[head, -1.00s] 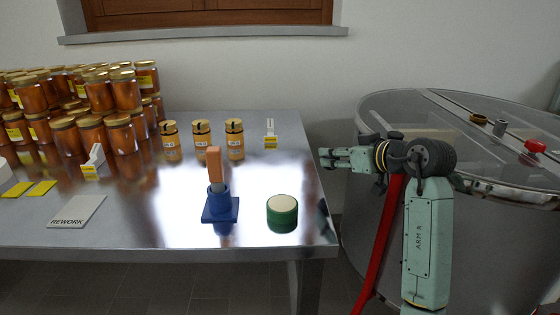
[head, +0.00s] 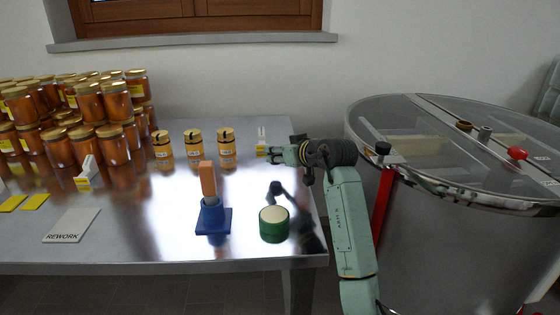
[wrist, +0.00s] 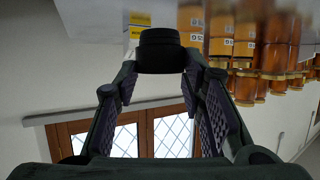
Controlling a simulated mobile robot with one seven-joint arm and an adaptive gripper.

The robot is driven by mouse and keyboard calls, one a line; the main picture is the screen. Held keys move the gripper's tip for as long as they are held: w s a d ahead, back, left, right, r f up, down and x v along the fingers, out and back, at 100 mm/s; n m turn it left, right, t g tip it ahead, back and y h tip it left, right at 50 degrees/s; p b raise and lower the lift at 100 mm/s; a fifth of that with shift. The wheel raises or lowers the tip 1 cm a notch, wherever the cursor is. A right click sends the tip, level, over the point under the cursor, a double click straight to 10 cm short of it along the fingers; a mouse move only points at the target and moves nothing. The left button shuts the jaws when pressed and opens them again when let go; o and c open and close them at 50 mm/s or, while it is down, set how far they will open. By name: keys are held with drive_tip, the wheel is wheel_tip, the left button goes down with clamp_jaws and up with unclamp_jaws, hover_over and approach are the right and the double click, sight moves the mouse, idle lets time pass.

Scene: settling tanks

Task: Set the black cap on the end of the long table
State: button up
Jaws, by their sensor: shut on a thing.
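My gripper (head: 272,152) is over the right end of the long table (head: 312,250), in front of a small label stand. In the wrist view the black cap (wrist: 160,50) sits between the fingertips, and my gripper (wrist: 160,72) is shut on it. The cap looks short, round and dark. In the head view I cannot make the cap out between the fingers. The gripper is raised above the tabletop, with a dark reflection below it.
A green round tub (head: 274,224) and a blue holder (head: 213,217) with an orange-handled tool stand near the front. Orange jars (head: 226,150) and the label stand (head: 261,146) are behind. A metal tank (head: 440,230) with a black knob (head: 383,148) is right.

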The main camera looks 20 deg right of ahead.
drive_tip(key=shift+s+f, duration=0.1)
drive_tip(key=shift+f, duration=1.6)
drive_tip(key=shift+p, duration=0.35)
drive_tip(key=o, duration=1.1)
drive_tip(key=shift+f, duration=0.1)
drive_tip(key=shift+o, duration=0.2)
drive_tip(key=b+v, duration=0.2)
drive_tip(key=v, duration=1)
